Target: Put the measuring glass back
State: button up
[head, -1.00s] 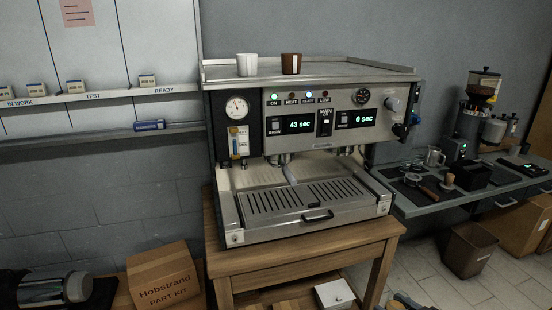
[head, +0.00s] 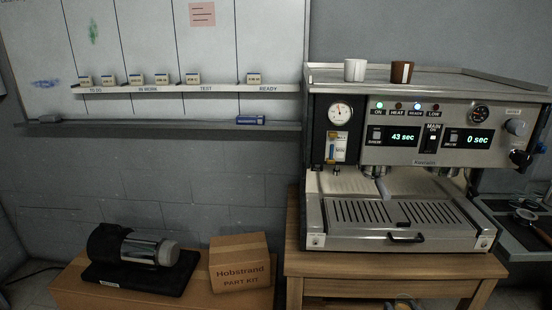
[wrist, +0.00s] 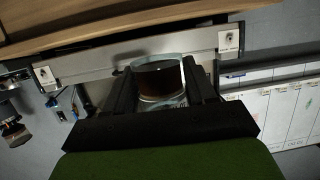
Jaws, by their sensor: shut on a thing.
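The fingers and the dark gripper body hide part of the glass. Behind the glass in the wrist view is a pale metal panel (wrist: 85,66), apparently the front of the espresso machine.
The machine stands on a wooden table (head: 340,266). Two cups, white (head: 355,70) and brown (head: 401,73), stand on its top. At the lower left, a black-and-chrome cylinder (head: 143,250) lies on a black mat beside a cardboard box (head: 240,262). A wall shelf (head: 180,128) holds a blue item (head: 250,120).

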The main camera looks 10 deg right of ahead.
jog(key=w+a+r, duration=0.3)
jog(key=w+a, duration=0.9)
jog(key=w+a+r+n+y, duration=0.1)
jog(key=w+a+r+y, duration=0.15)
jog(key=a, duration=0.45)
jog(key=w+a+r+n+y, duration=0.1)
jog(key=w+a+r+n, duration=0.15)
jog(key=a, duration=0.35)
jog(key=s+f+p, duration=0.5)
jog(key=s+p, duration=0.1)
jog(key=p, duration=0.5)
jog(key=shift+a+m+p, duration=0.35)
jog(key=shift+a+p, duration=0.05)
jog(key=shift+f, duration=0.1)
jog(key=shift+s, duration=0.1)
